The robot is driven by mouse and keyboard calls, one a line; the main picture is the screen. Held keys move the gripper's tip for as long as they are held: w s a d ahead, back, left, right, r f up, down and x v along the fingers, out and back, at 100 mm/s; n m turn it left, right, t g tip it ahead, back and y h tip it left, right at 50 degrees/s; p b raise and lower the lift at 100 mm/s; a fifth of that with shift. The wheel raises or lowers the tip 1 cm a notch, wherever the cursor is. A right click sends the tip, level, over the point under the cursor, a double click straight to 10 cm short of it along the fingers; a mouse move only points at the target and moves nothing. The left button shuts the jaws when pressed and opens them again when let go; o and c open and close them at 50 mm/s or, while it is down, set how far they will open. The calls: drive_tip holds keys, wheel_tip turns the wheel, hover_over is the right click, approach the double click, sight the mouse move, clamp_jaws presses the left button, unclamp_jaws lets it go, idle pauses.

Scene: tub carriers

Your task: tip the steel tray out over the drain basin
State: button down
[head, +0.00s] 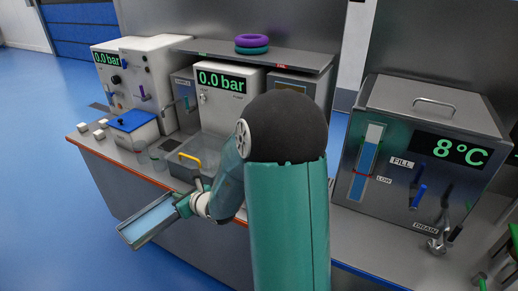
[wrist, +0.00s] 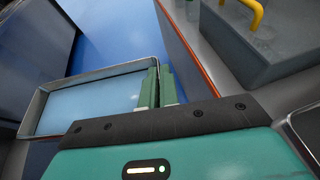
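The steel tray (head: 124,229) is a shallow rectangular pan with a light blue surface inside, which looks like liquid. My gripper (head: 184,204) holds it by one end, out past the counter's front edge above the blue floor. In the wrist view the two green fingers of my gripper (wrist: 158,87) close on the rim of the tray (wrist: 36,112). The tray looks roughly level. My arm hides part of the counter.
A white tub with a blue lid (head: 131,121) and clear glassware (head: 158,160) stand left of the grey basin. A steel bath reading 8°C (head: 420,150) has a drain tap (head: 437,240) at right. Purple and teal rings (head: 252,43) lie on the shelf. The floor at left is clear.

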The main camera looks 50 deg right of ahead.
drive_tip(key=s+d+r+m+h, duration=0.2)
drive_tip(key=s+d+r, duration=0.1)
drive_tip(key=d, duration=0.6)
drive_tip(key=s+d+r+m+g+h, duration=0.1)
drive_tip(key=s+d+r+h, duration=0.1)
drive_tip(key=d, duration=0.7)
drive_tip(key=s+d+r+m+h, duration=0.2)
drive_tip(key=s+d+r, duration=0.1)
drive_tip(key=d, duration=0.6)
wheel_tip(320, 180, down, 11)
drive_tip(key=m+t+y, duration=0.5)
drive_tip(key=m, duration=0.8)
drive_tip(key=shift+w, duration=0.15)
